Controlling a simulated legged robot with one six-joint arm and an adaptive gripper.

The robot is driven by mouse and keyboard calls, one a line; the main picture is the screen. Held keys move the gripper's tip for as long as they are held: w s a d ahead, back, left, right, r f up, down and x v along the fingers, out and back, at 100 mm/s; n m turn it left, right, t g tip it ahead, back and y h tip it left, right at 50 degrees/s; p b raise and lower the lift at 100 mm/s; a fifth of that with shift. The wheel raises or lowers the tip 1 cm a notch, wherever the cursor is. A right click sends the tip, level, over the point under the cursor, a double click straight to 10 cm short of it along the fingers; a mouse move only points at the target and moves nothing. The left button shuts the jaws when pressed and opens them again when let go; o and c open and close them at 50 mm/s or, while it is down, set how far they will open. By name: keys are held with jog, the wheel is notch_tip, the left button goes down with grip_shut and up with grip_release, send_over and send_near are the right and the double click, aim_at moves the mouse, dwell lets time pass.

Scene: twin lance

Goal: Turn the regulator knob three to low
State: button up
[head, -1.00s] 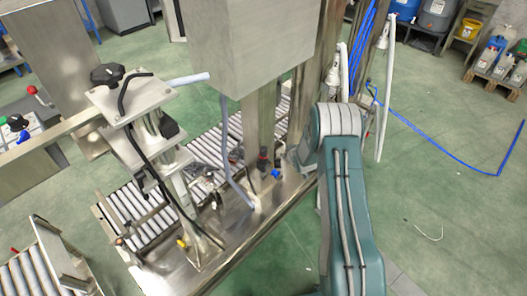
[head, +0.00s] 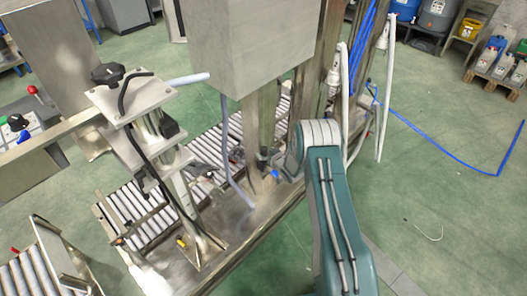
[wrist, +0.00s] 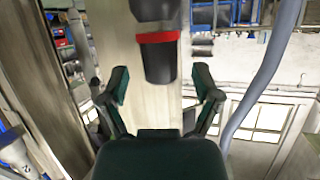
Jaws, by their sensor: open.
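In the wrist view, a dark cylindrical part with a red band (wrist: 158,62), which looks like a regulator knob, hangs in front of a pale metal post. My gripper (wrist: 162,84) is open, with one dark green finger on each side of the cylinder's lower end in the picture. No contact shows, and the depth between them is unclear. In the head view, a small dark fitting (head: 262,157), probably the same regulator, stands beside the post. My gripper is not clearly visible there. I cannot read any number or low mark.
A blue fitting (head: 275,174) sits just below the regulator. A grey hose (wrist: 268,75) curves on the right in the wrist view. A large metal box (head: 250,45) overhangs the post. A roller conveyor (head: 140,215) lies left.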

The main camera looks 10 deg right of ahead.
jog(key=shift+x, duration=1.2)
grip_shut()
jog(key=shift+r+n+y, duration=0.1)
jog(key=shift+n+y, duration=0.2)
jog(key=shift+y, duration=0.3)
jog(key=shift+w+n+g+y, duration=0.1)
jog(key=shift+n+g+y, duration=1.1)
jog(key=shift+n+y, duration=0.7)
